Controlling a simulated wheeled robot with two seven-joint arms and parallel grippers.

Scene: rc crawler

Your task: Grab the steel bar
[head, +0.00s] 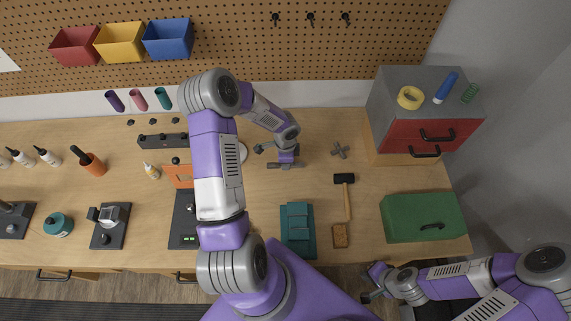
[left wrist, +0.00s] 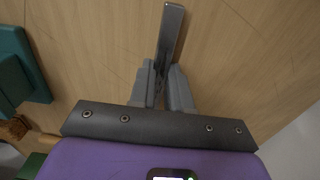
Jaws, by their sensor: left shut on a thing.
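The steel bar is a narrow, flat grey piece. In the left wrist view the steel bar (left wrist: 171,32) points away from between the two grey fingers of my left gripper (left wrist: 163,88), which are shut on its near end. In the head view my left gripper (head: 286,161) is low over the middle of the bench, and the bar (head: 272,166) sticks out to its left. I cannot tell whether the bar touches the bench. My right gripper (head: 370,287) is off the front edge of the bench at the lower right, far from the bar; its fingers are too small to judge.
A teal tray (head: 298,232) is in front of my left gripper. A mallet (head: 346,197), a grey cross-shaped piece (head: 340,151) and a green toolbox (head: 424,217) are to the right. A red-drawer cabinet (head: 420,135) stands at the back right.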

